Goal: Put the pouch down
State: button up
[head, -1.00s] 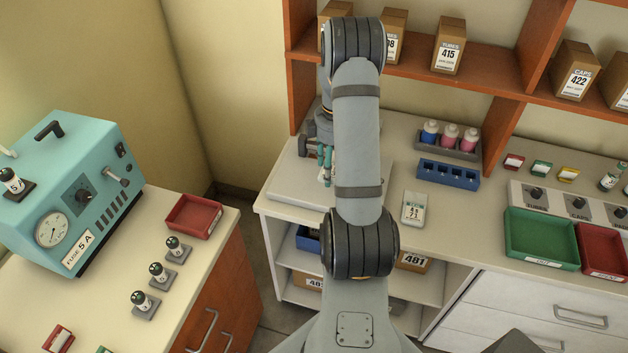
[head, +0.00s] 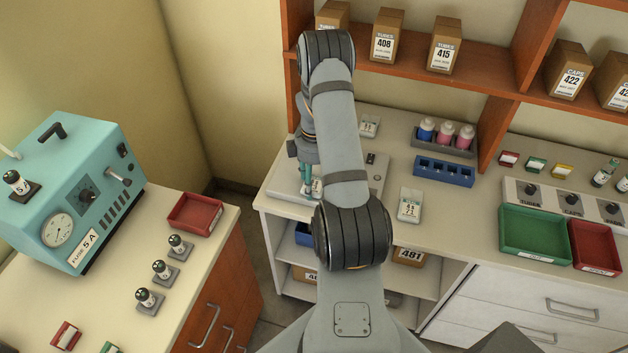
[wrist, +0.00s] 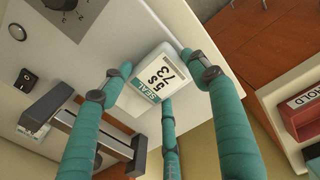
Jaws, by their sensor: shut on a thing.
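The pouch (wrist: 153,80) is white with a teal band reading SEAL and the marks 5s and 73. It sits between the teal fingers of my gripper (wrist: 160,88) in the wrist view, and the fingers are shut on it. In the head view my gripper (head: 310,180) is over the left part of a pale flat device on the counter (head: 287,196). The held pouch (head: 316,188) shows small below the fingers, partly hidden by my arm. I cannot tell whether it touches the surface below.
Another pouch (head: 410,205) lies right of the device, and one (head: 369,126) lies behind it. A blue rack (head: 446,172) and bottles (head: 445,133) stand farther right. The wrist view shows a dark-ended bar (wrist: 90,130) beside the fingers and a red HOLD tray (wrist: 302,112).

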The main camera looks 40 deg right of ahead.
jog(key=shift+f, duration=0.25)
jog(key=o, duration=1.1)
jog(key=shift+r, duration=0.15)
jog(key=shift+o, duration=0.2)
jog(key=shift+d+r, duration=0.1)
jog(key=shift+r, duration=0.3)
notch_tip(320, 180, up, 12)
jog(key=b, duration=0.2)
jog(key=shift+f, duration=0.25)
